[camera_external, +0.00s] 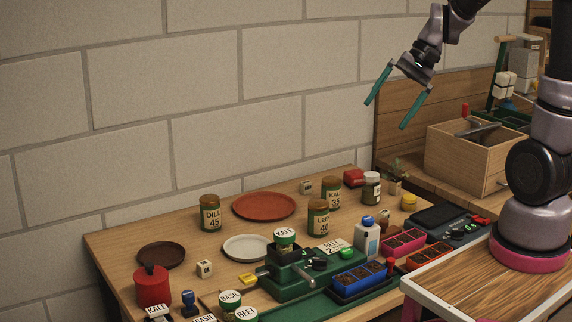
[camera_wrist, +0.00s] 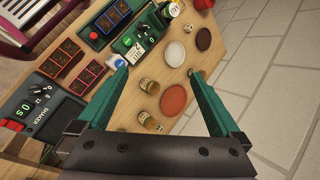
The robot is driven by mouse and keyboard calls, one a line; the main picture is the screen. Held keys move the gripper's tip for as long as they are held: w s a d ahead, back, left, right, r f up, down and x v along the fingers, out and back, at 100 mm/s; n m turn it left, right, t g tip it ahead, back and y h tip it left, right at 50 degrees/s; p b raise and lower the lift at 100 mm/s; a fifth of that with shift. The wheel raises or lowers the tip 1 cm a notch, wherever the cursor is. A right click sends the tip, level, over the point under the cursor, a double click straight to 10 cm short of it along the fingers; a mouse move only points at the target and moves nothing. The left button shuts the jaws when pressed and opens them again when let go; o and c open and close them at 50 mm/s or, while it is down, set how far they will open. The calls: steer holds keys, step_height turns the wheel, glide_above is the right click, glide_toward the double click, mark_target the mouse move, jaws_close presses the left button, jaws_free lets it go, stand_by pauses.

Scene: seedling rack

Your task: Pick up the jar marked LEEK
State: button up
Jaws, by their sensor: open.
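The LEEK jar (camera_external: 318,217) is an amber jar with a cream label, partly readable as LEE and 40. It stands upright on the wooden table (camera_external: 225,192), in front of the KALE 35 jar (camera_external: 331,192). In the wrist view the likely LEEK jar (camera_wrist: 148,86) shows between my fingers, but its label is too small to read. My gripper (camera_external: 384,115) is open and empty, high above the table. Its two green fingers also frame the wrist view (camera_wrist: 156,68), pointing down toward the tabletop.
A DILL 45 jar (camera_external: 210,213) stands to the left. A terracotta plate (camera_external: 263,206) and a white plate (camera_external: 247,248) lie nearby. A green machine (camera_external: 290,281) and a blue-white bottle (camera_external: 366,238) stand in front of the LEEK jar. A white-lidded jar (camera_external: 371,188) stands right of KALE.

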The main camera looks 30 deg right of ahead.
steer(key=w+a+f+m+y, duration=0.1)
steer(key=w+f+m+y, duration=0.4)
steer(key=w+f, duration=0.65)
steer(key=m+t, duration=0.4)
steer(key=m, duration=0.5)
glide_toward(318, 218)
steer(key=w, duration=0.1)
steer(key=w+f, duration=0.1)
steer(key=w, duration=0.1)
steer(key=shift+w, duration=0.3)
steer(key=shift+g, duration=0.3)
steer(key=x, duration=0.4)
steer(key=shift+w+a+f, duration=0.1)
steer(key=shift+a+f, duration=0.05)
steer(key=shift+a, duration=0.15)
steer(key=shift+x, duration=2.95)
steer(key=shift+a, duration=0.1)
steer(key=c, duration=1.5)
